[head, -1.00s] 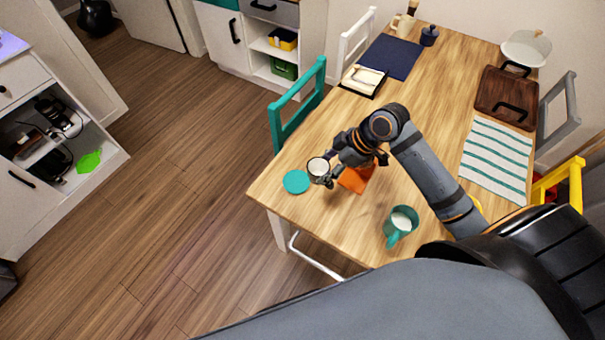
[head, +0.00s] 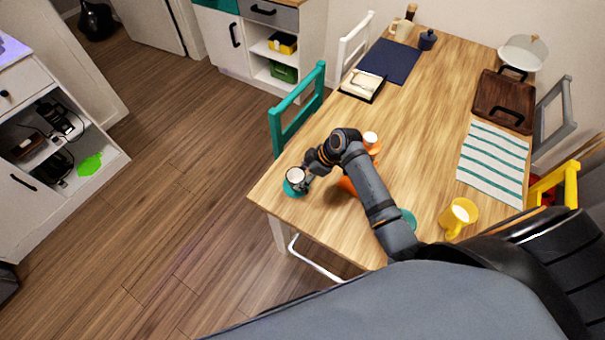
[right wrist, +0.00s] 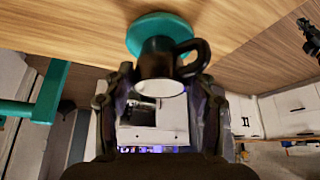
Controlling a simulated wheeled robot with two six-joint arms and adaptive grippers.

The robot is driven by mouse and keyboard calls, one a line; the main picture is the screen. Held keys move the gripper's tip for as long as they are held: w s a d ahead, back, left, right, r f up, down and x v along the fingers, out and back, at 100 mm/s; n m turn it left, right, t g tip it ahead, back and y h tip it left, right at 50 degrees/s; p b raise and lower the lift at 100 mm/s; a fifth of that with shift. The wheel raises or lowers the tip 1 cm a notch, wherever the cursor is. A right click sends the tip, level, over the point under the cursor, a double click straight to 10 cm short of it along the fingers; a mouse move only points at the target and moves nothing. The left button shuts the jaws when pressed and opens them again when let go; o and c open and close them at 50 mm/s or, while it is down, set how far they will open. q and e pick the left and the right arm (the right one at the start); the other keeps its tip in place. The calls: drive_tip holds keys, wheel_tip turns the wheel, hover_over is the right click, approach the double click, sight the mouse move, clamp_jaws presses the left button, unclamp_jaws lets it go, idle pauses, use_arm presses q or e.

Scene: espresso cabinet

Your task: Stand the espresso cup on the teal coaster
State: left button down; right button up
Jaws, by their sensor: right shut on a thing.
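The espresso cup (head: 295,175), black outside and pale inside, is over the teal coaster (head: 290,190) at the table's near left corner. My right gripper (head: 304,184) is shut on the cup. In the right wrist view the black cup (right wrist: 158,62), its handle to the right, is between the fingers of my right gripper (right wrist: 160,84). The teal coaster (right wrist: 150,20) shows right behind the cup's base. I cannot tell whether the cup touches the coaster. My left gripper is not in view.
A yellow mug (head: 459,216) and a partly hidden teal mug (head: 408,218) stand near my arm. An orange thing (head: 347,185) and a small white-topped cup (head: 370,140) are partly behind the arm. A teal chair (head: 298,108) stands at the table's left edge.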

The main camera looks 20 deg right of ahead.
drive_tip(key=o, duration=1.2)
drive_tip(key=shift+f, duration=0.1)
drive_tip(key=v, duration=1.2)
